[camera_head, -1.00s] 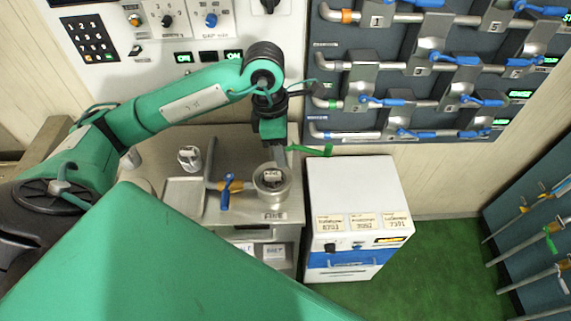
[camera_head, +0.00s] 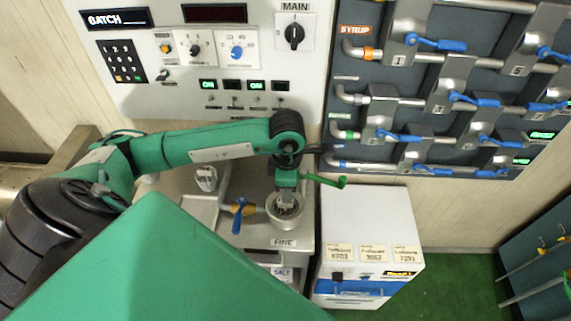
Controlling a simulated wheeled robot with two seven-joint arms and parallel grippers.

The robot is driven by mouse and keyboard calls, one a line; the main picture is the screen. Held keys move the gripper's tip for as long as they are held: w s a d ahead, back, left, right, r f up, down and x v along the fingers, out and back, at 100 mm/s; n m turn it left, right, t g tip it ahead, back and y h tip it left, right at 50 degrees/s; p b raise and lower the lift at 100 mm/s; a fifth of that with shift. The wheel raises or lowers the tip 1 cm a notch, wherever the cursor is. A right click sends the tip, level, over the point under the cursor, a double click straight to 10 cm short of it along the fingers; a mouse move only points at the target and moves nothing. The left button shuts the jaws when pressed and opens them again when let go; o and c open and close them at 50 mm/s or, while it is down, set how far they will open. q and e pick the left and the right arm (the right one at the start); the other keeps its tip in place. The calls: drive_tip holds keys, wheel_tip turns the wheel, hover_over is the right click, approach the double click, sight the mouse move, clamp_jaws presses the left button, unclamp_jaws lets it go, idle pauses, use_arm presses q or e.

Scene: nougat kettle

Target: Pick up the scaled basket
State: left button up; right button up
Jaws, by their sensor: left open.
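A round metal vessel (camera_head: 272,214) stands on the steel counter beside the FINE label. I take it or what sits in it to be the scaled basket, but I cannot tell which. A smaller pale metal container (camera_head: 206,178) stands further left on the counter. My left gripper (camera_head: 287,205) points down at the round vessel, its fingertips at or inside the vessel's mouth. It is open, and its fingers hide part of the inside. I cannot tell whether they touch anything. My right gripper is not in view.
A blue-handled valve (camera_head: 240,208) sits just left of the vessel. A white cabinet (camera_head: 365,220) stands right of the counter. Pipes with blue levers (camera_head: 436,44) cover the wall panel above.

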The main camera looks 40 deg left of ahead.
sight(285, 208)
use_arm(q)
drive_tip(key=f+p, duration=0.1)
drive_tip(key=f, duration=0.2)
drive_tip(key=shift+s+p, duration=0.35)
drive_tip(key=shift+f, duration=0.55)
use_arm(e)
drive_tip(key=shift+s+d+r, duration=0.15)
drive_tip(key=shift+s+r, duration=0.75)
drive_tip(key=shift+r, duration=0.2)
use_arm(q)
clamp_jaws()
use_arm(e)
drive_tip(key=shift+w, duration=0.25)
